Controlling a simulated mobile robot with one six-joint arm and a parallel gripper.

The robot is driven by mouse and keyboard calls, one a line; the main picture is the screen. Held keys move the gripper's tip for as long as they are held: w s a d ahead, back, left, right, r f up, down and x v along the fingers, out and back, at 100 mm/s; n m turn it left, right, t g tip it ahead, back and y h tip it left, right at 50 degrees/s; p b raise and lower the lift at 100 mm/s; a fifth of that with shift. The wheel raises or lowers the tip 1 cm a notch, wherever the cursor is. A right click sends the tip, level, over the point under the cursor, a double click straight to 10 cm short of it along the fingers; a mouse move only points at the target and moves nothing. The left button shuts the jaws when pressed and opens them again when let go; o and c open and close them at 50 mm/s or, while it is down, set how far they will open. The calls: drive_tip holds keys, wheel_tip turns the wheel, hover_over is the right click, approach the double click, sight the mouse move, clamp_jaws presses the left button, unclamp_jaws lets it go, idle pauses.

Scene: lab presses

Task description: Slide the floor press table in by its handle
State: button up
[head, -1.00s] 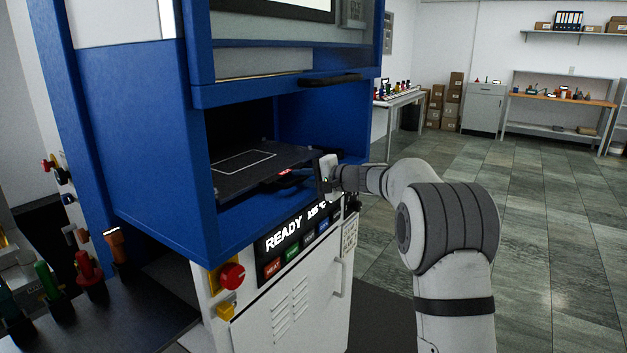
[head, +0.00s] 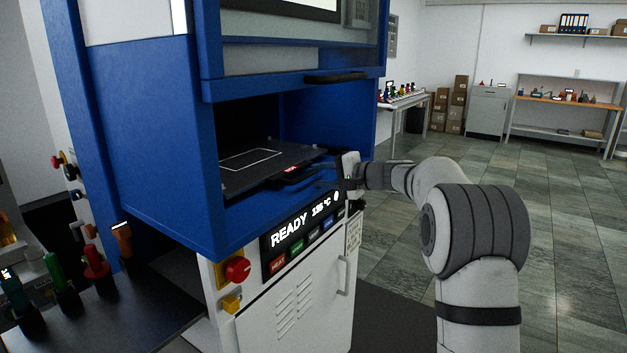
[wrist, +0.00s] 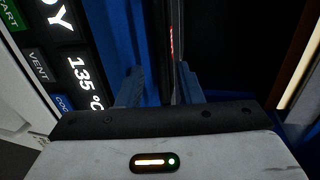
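The press table (head: 285,157) is a dark flat plate with a white rectangle outline, lying level in the lower opening of the blue floor press (head: 150,140). A small red marking shows at its front edge. I cannot clearly tell the table's handle from the fingers, nor see any contact.
A black handle bar (head: 335,77) sits on the blue panel above the opening. Below are the READY display (head: 303,230), a red knob (head: 238,269) and a white cabinet door. A dark bench (head: 120,320) with coloured tools stands left. Floor (head: 560,220) at right is clear.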

drive_tip(key=shift+v, duration=1.6)
drive_tip(key=shift+r, duration=0.15)
